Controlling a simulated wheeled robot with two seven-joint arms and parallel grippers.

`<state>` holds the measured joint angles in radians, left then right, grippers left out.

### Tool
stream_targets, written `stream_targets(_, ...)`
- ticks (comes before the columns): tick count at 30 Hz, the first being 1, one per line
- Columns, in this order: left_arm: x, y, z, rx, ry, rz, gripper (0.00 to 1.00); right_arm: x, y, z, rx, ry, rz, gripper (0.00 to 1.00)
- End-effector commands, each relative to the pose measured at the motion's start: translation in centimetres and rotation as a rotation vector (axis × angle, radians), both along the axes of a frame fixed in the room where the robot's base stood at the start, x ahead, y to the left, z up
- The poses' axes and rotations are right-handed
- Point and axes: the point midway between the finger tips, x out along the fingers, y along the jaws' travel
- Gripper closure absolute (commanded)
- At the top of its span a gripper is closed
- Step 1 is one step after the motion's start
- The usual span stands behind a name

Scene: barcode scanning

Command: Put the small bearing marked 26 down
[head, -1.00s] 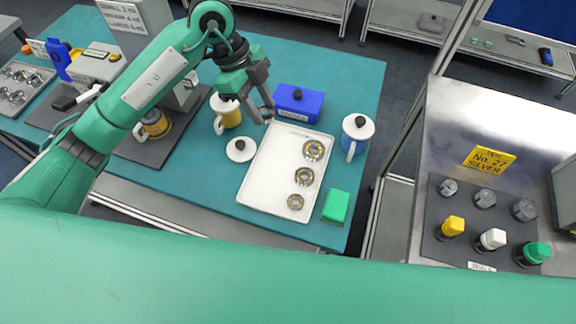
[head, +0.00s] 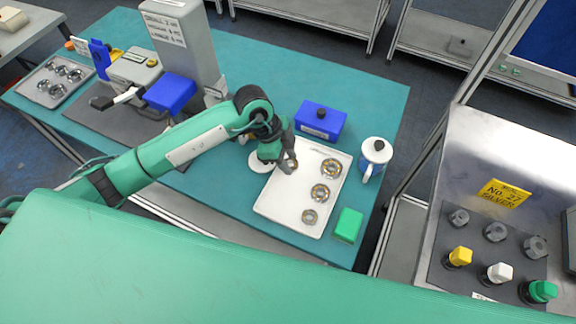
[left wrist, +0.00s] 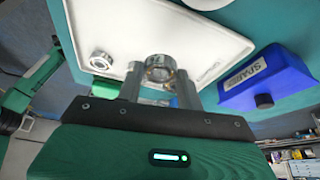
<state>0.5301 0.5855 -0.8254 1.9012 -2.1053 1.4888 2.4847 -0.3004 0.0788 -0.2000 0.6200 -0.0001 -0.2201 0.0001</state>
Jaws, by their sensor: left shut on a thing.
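My left gripper (head: 285,163) is shut on a small metal bearing and is over the upper left part of the white tray (head: 280,205). In the left wrist view the held bearing (left wrist: 160,70) sits between the two fingers, with the tray (left wrist: 120,28) behind it. The number on it cannot be read. Three more bearings lie on the tray in a row: a large one (head: 331,168), a middle one (head: 320,192) and a small one (head: 309,216). I cannot tell whether the held bearing touches the tray. My right gripper is not in view.
A blue box (head: 320,122) with a black knob stands behind the tray. A white round lid (head: 258,166) is partly hidden by my gripper. The tray's lower left is bare.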

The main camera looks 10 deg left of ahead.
Motion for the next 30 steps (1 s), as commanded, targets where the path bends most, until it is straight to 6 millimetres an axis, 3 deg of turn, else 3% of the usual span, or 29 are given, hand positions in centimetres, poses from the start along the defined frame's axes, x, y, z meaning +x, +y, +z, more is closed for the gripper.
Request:
stream_targets(14,0.0,0.0,-5.4,0.000,0.002,0.000,0.91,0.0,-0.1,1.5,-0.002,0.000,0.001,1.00)
stream_targets(25,0.0,0.0,-6.0,-0.001,0.000,-0.001,0.91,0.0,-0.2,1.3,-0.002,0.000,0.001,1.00)
stream_targets(26,0.0,0.0,-5.9,-0.001,0.000,-0.001,0.59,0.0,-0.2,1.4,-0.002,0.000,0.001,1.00)
stream_targets(28,0.0,0.0,-5.9,-0.001,0.000,-0.001,0.45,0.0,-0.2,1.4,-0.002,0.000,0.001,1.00)
stream_targets(30,0.0,0.0,-5.9,-0.001,0.001,-0.001,0.41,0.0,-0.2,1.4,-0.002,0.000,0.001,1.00)
